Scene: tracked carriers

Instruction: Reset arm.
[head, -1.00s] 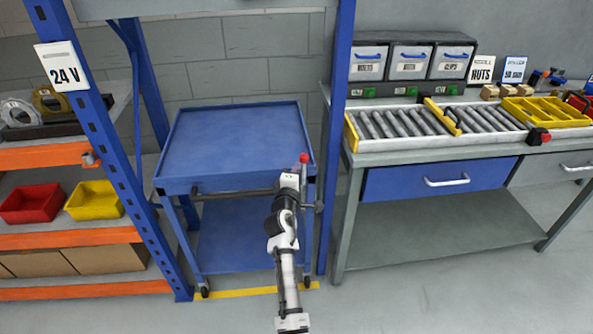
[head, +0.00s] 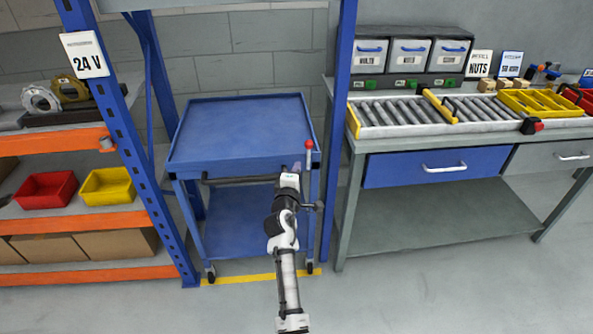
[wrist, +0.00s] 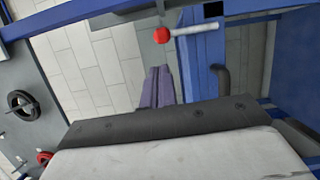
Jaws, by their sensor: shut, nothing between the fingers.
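My gripper (head: 297,167) is at the end of my white and black arm, held out in front of the blue trolley (head: 240,130). In the wrist view its two purple-grey fingers (wrist: 157,86) are together, with nothing between them. A lever with a red knob (head: 309,144) stands at the trolley's front right corner. In the wrist view the red knob (wrist: 162,35) shows beyond the fingertips, with a gap between. The trolley's dark handle bar (head: 235,180) runs along its front, partly hidden behind my arm. The trolley's top is empty.
A blue-posted shelf with a 24 V sign (head: 84,54), a red bin (head: 45,190) and a yellow bin (head: 108,187) is at left. A workbench with a roller track (head: 400,112) and a blue drawer (head: 430,168) is at right. The floor in front is clear.

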